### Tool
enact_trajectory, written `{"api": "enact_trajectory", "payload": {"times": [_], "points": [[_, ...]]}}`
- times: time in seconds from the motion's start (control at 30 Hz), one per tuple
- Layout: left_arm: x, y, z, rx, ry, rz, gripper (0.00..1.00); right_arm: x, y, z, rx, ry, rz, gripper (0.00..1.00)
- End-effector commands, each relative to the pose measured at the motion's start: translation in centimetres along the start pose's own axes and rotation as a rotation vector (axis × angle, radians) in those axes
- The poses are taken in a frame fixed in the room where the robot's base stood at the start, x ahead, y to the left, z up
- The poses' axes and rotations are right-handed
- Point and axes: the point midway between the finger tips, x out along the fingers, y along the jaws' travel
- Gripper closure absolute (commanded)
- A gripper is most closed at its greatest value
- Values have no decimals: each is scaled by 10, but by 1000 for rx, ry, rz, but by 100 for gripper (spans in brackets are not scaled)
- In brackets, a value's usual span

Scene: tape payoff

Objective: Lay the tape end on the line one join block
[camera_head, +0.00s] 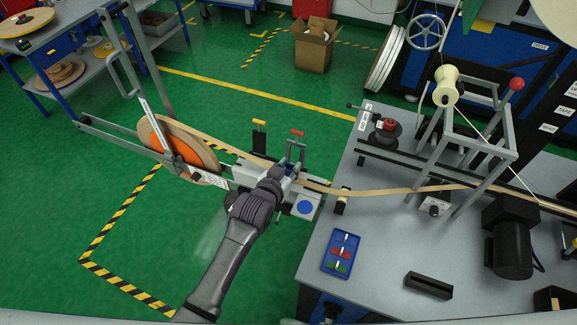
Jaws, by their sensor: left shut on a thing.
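The join block (303,196) is a light grey block with a blue round mark on its front, beside the left edge of the grey bench. My left gripper (273,176) is over its left part, shut. The tan tape (232,149) runs from the reel (176,150) on the left to the gripper's fingertips, which appear to hold its end; the fingers hide the exact grip. Another stretch of tan tape (390,190) leads from the block's right side across the bench into the machine. My right gripper is not in view.
Yellow (259,123) and red (297,132) handles stand close behind the gripper. The grey bench (385,240) carries a blue tray (342,255), a black motor (510,240) and a metal frame with a cream spool (446,85). Green floor lies open at left front.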

Motion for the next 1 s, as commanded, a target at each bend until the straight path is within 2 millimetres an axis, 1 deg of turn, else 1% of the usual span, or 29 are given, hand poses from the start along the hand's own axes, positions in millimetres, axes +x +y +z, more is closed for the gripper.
{"api": "enact_trajectory", "payload": {"times": [0.4, 0.67, 1.0], "points": [[0, 0, 1, 0, 0, 0, 97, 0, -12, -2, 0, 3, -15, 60], [2, 0, 6, 0, -1, 0, 97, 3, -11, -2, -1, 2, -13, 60], [4, 0, 10, 0, 0, 0, 97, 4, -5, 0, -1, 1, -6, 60]]}}
